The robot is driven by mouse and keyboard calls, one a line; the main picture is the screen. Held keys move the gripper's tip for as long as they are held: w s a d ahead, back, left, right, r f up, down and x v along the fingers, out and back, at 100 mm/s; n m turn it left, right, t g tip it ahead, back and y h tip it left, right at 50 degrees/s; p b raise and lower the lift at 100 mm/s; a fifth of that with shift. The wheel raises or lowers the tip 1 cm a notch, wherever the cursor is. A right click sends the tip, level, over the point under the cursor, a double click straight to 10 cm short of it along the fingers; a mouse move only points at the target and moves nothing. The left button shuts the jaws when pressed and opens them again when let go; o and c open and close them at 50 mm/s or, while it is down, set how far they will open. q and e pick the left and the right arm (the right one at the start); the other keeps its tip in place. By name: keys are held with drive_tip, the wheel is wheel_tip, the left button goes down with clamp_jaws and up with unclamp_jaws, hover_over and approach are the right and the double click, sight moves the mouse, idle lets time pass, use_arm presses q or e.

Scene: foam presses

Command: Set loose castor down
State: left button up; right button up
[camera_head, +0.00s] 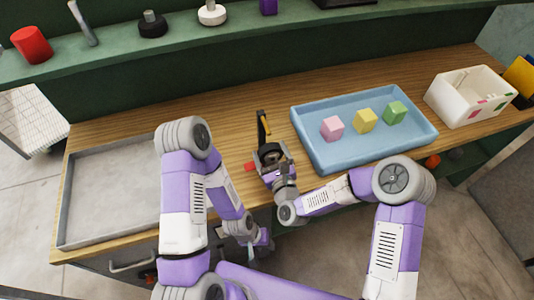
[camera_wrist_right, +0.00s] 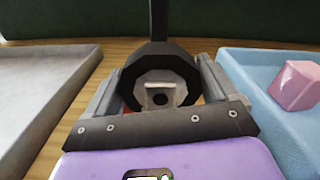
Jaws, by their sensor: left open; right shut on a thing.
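The castor (camera_wrist_right: 130,80) is a dark wheel with a pale hub, seen close up in the right wrist view. My right gripper (camera_wrist_right: 158,78) has a finger on each side of it and is shut on it. In the head view the castor (camera_head: 268,152) is a dark shape in my right gripper (camera_head: 270,158), over the wooden table (camera_head: 240,120) left of the blue tray. I cannot tell whether the castor touches the table. My left gripper (camera_head: 262,244) is low in the head view, off the table's front edge, open and apart from the castor.
The blue tray (camera_head: 318,160) holds pink, yellow and green blocks. A grey tray (camera_head: 68,205) lies at left and a white bin (camera_head: 450,108) at right. A green shelf (camera_head: 190,42) runs behind.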

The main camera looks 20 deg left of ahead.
drive_tip(key=shift+s+f, duration=0.1)
drive_tip(key=shift+f, duration=0.1)
drive_tip(key=shift+s+r, duration=0.1)
drive_tip(key=shift+f, duration=0.2)
drive_tip(key=o, duration=1.2)
drive_tip(key=shift+c, duration=0.2)
drive_tip(key=shift+r, duration=0.1)
